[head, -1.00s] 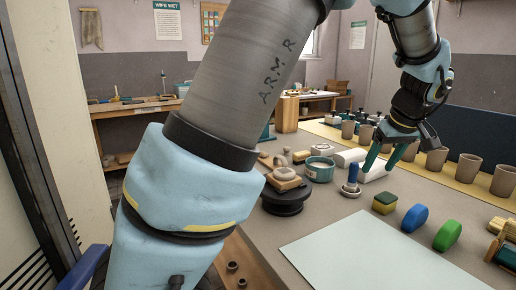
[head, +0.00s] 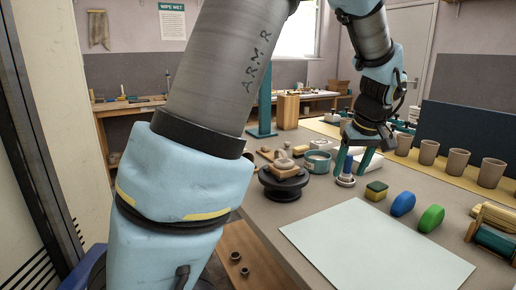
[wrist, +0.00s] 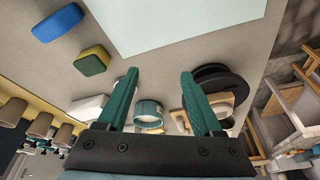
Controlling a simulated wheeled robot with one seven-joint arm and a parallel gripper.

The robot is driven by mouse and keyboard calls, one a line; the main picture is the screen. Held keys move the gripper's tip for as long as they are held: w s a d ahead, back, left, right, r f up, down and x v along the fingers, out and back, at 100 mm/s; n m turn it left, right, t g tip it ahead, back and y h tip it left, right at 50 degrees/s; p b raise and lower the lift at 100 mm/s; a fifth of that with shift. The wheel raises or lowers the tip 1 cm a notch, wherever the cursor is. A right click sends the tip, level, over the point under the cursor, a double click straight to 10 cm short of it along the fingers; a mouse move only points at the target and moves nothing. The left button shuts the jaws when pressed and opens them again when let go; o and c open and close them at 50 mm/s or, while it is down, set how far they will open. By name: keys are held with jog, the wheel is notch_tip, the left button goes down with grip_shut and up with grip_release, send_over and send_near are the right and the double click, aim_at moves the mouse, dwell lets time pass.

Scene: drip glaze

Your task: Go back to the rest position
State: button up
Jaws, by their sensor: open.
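My gripper (head: 354,160) is open, its two teal fingers spread and pointing down above the worktable (head: 262,212).
A black turntable (head: 284,190) bears stacked pieces. Several brown cups (head: 458,163) line the back. A pale sheet (head: 375,245) covers the front.

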jog(key=s+a+f, duration=0.2)
jog(key=a, duration=0.8)
jog(key=s+a+f+m+g, duration=0.1)
jog(key=s+a+f, duration=0.1)
jog(key=a, duration=0.8)
jog(key=s+a+f+m+g, duration=0.1)
jog(key=s+a+f, duration=0.2)
jog(key=a, duration=0.7)
jog(key=shift+s+h, duration=0.4)
jog(key=shift+s, duration=0.3)
